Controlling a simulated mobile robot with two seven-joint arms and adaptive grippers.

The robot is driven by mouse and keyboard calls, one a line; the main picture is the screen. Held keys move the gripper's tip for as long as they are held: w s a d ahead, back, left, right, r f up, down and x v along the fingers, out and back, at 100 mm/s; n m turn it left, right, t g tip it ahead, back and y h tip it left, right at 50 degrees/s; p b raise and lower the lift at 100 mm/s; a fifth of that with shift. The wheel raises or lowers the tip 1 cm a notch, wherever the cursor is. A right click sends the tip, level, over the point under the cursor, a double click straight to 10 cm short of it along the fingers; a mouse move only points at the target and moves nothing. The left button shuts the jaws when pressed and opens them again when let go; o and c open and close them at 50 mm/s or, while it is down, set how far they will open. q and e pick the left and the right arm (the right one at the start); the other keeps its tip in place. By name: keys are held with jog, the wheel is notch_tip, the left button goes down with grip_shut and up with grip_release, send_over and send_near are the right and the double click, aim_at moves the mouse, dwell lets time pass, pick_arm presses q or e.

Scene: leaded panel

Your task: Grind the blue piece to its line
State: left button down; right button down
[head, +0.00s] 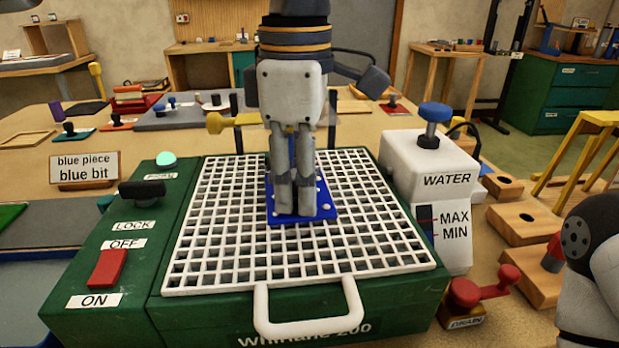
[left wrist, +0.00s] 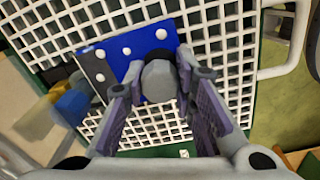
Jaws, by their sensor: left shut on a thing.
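The blue piece (head: 323,208) is a flat blue plate with white dots. It lies on or just above the white grid (head: 215,245) of the green grinder (head: 400,308), near the grid's middle. My left gripper (head: 291,208) points straight down over it, shut on a rounded grey knob standing on the piece. In the left wrist view the blue piece (left wrist: 150,38) shows beyond the fingers (left wrist: 162,75), with the knob between them. The grinding bit is not visible, and I cannot make out a line on the piece. My right gripper is out of view.
A red rocker switch (head: 107,268) sits between the OFF and ON labels. A black LOCK knob (head: 142,192) is above it. A white WATER tank (head: 425,160) stands right of the grid, and a white handle loop (head: 310,325) is in front. A sign (head: 85,167) reads "blue piece, blue bit".

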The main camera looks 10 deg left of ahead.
aim_at(272, 206)
pick_arm(q)
jog(key=shift+s+a, duration=0.1)
jog(key=shift+a, duration=0.25)
jog(key=shift+a, duration=0.15)
jog(key=shift+s+a, duration=0.2)
jog(key=shift+a, duration=0.45)
jog(key=shift+s+a, duration=0.15)
jog(key=shift+a, duration=0.45)
jog(key=shift+d, duration=0.2)
jog(key=shift+w+d, duration=0.2)
jog(key=shift+d, duration=0.45)
jog(key=shift+w+d, duration=0.15)
jog(key=shift+d, duration=0.45)
jog(key=shift+d, duration=0.1)
jog(key=shift+w+d, duration=0.35)
jog(key=shift+d, duration=0.5)
jog(key=shift+s+d, duration=0.25)
jog(key=shift+s, duration=0.75)
jog(key=shift+s+d, duration=0.25)
jog(key=shift+s, duration=0.7)
